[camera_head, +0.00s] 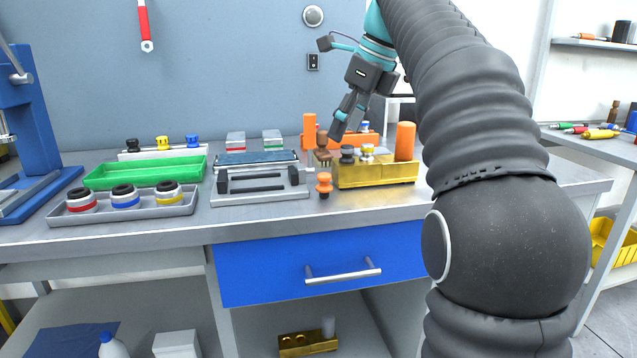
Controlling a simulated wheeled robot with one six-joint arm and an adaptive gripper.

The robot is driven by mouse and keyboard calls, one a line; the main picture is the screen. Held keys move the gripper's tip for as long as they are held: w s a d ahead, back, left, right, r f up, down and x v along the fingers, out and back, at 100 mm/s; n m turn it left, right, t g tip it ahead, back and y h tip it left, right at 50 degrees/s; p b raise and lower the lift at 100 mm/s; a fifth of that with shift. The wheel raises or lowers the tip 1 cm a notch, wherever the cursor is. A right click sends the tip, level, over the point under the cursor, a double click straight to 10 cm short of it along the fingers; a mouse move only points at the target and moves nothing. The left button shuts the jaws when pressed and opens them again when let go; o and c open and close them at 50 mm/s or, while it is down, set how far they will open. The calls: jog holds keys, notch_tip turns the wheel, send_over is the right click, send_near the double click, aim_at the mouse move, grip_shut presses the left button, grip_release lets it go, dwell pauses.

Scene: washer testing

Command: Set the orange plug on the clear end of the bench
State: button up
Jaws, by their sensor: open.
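The orange plug (324,183) has a round orange top and a dark lower end. It stands on the grey metal bench (250,228), just left of the gold block (375,182). My gripper (338,128) is open, points down and left, and is above the plug and behind it in the picture. Its fingertips are close to a brown knob (322,141); I cannot tell whether they touch it. The right end of the bench (572,178) shows bare beyond my arm, which hides part of the bench top there.
The gold block carries dark and yellow-white plugs and an orange cylinder (405,141). A grey fixture (258,183) stands left of the orange plug. Farther left are a green tray (145,171) and a grey tray (125,205) with several ringed parts.

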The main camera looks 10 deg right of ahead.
aim_at(326, 175)
jog(key=shift+m, duration=0.4)
jog(key=x, duration=0.8)
jog(key=shift+w, duration=0.25)
jog(key=shift+d+x, duration=0.2)
jog(key=shift+x, duration=2.5)
jog(key=shift+w, duration=0.15)
jog(key=c, duration=1.1)
jog(key=shift+r, duration=0.15)
